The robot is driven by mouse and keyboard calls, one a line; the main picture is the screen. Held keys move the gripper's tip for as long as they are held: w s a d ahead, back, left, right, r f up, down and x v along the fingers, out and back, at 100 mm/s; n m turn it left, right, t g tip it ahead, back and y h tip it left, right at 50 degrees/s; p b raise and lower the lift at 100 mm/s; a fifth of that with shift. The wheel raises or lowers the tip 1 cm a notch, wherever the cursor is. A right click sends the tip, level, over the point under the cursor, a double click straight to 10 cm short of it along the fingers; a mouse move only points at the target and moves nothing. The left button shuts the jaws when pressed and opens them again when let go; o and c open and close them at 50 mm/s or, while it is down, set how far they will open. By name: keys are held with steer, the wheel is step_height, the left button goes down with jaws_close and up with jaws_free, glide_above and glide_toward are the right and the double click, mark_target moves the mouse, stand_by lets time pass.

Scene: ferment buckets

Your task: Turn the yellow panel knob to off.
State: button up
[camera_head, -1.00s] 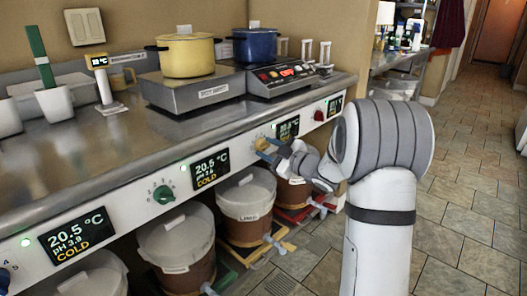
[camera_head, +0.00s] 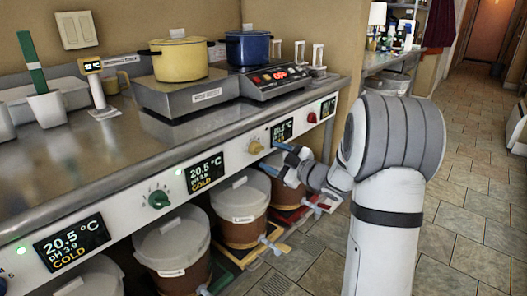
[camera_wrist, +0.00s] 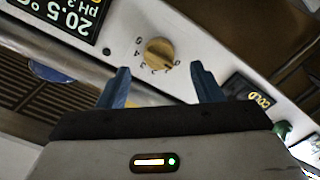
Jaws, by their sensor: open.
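The yellow knob (camera_head: 256,147) is on the white front panel between two dark displays. In the wrist view the yellow knob (camera_wrist: 159,53) has a raised ridge and small dial marks around it, which are too small to read surely. My gripper (camera_head: 276,159) is open, with blue fingers, just right of and below the knob. In the wrist view my gripper (camera_wrist: 160,70) has its fingers spread on either side of the knob's line, with a gap to it. Nothing is between the fingers.
A green knob (camera_head: 159,199) and a red knob (camera_head: 312,118) are on the same panel. Lidded buckets (camera_head: 240,205) stand below it. The steel counter (camera_head: 110,160) carries a yellow pot (camera_head: 180,58) and a blue pot (camera_head: 248,48). The tiled floor on the right is free.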

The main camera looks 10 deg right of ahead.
steer(key=v, duration=0.3)
